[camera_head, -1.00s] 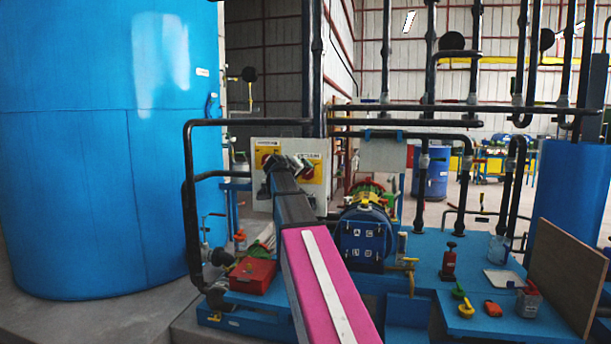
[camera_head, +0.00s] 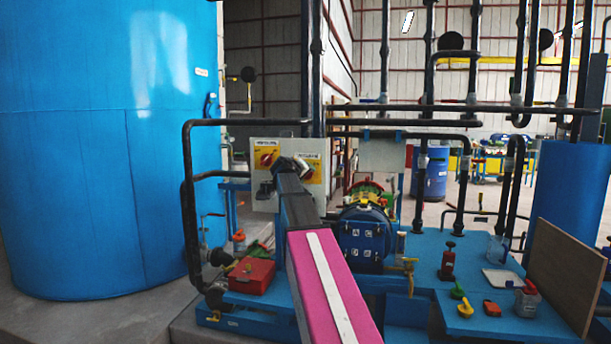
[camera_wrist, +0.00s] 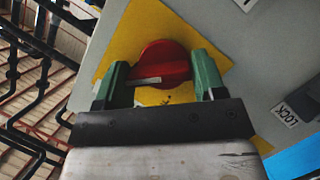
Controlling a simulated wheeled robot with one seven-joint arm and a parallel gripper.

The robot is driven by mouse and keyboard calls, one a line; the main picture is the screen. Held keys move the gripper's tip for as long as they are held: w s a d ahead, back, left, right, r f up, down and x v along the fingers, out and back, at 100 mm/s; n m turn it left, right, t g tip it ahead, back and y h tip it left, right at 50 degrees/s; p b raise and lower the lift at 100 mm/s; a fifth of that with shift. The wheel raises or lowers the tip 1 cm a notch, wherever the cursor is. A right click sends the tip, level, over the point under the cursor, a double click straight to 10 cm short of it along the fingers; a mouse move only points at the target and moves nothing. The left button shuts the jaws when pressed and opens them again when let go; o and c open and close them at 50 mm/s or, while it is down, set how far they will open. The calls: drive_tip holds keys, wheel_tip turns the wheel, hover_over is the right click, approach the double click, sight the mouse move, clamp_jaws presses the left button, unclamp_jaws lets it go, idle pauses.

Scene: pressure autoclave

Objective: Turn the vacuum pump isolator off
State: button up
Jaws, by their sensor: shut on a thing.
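A grey switch box (camera_head: 262,203) carries two yellow plates, each with a red rotary knob. The left knob (camera_head: 266,159) is uncovered. The right knob (camera_head: 308,172) is partly hidden by my gripper (camera_head: 290,166). The plate labels are too small to read surely. In the wrist view, my gripper (camera_wrist: 160,66) has its green fingers on either side of a red knob (camera_wrist: 166,58), shut on its grip bar. The knob sits on a yellow plate (camera_wrist: 123,45), which looks tilted in this view. A pale mark lies along the bar.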

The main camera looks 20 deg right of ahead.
drive_tip(key=n+h, duration=0.1)
drive_tip(key=n, duration=0.2)
drive_tip(key=shift+h, duration=0.4)
drive_tip(key=n+h, duration=0.1)
drive_tip(key=n, duration=0.3)
drive_tip(key=shift+w+a+h, duration=0.1)
drive_tip(key=shift+a+h, duration=0.05)
drive_tip(key=shift+h, duration=0.25)
drive_tip(key=n, duration=0.2)
drive_tip(key=n+t+h, duration=0.1)
drive_tip(key=n, duration=0.1)
drive_tip(key=shift+f+n+t, duration=0.1)
drive_tip(key=shift+n+t, duration=0.2)
drive_tip(key=shift+w+n+t, duration=0.1)
drive_tip(key=shift+n+t, duration=0.5)
drive_tip(key=shift+n, duration=0.75)
drive_tip(key=shift+n+t, duration=0.6)
drive_tip(key=shift+n, duration=0.75)
drive_tip(key=shift+a, duration=0.1)
drive_tip(key=o, duration=0.9)
drive_tip(key=shift+f, duration=0.1)
